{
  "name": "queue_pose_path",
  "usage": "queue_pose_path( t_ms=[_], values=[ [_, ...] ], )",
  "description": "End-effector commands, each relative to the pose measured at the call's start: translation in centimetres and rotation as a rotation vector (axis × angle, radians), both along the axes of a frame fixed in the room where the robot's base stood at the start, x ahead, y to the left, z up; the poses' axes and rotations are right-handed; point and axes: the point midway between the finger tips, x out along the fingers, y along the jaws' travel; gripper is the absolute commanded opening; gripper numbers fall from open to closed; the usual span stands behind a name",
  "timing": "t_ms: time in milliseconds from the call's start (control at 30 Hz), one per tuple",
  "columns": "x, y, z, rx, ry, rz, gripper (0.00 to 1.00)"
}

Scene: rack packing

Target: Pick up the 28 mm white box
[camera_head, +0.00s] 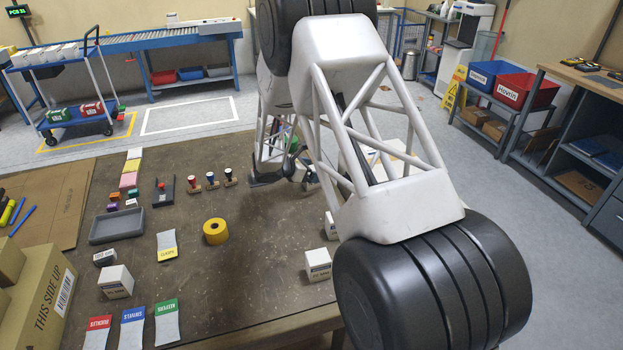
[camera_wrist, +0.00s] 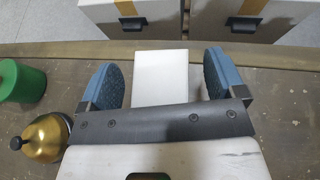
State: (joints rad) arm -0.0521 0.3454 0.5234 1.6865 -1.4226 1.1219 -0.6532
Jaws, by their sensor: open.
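In the wrist view my gripper (camera_wrist: 160,72) is open. Its two blue-padded fingers stand left and right of a plain white box (camera_wrist: 160,88), with a gap on each side. The lower part of this box is hidden by my gripper's dark bar. In the head view several white boxes stand on the table: a larger one (camera_head: 116,284), a small one (camera_head: 104,258) and one by my arm (camera_head: 318,262). Their labels are too small to read, so I cannot tell which is 28 mm. My gripper is largely hidden behind my arm there.
In the wrist view a green cylinder (camera_wrist: 22,82) and a brass dome (camera_wrist: 44,138) stand left of my gripper. In the head view a yellow tape roll (camera_head: 215,232), stamps (camera_head: 212,180) and a grey tray (camera_head: 117,226) occupy the table.

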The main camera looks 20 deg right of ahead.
Motion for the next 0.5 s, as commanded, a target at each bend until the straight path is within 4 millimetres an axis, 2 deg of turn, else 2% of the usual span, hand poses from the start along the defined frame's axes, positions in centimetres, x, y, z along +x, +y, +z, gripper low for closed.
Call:
queue_pose_path(
  t_ms=[333,500],
  values=[
    [0.01,0.01,0.03,0.0,0.0,0.0,0.89],
    [0.01,0.02,0.03,0.0,0.0,0.0,0.63]
  ],
)
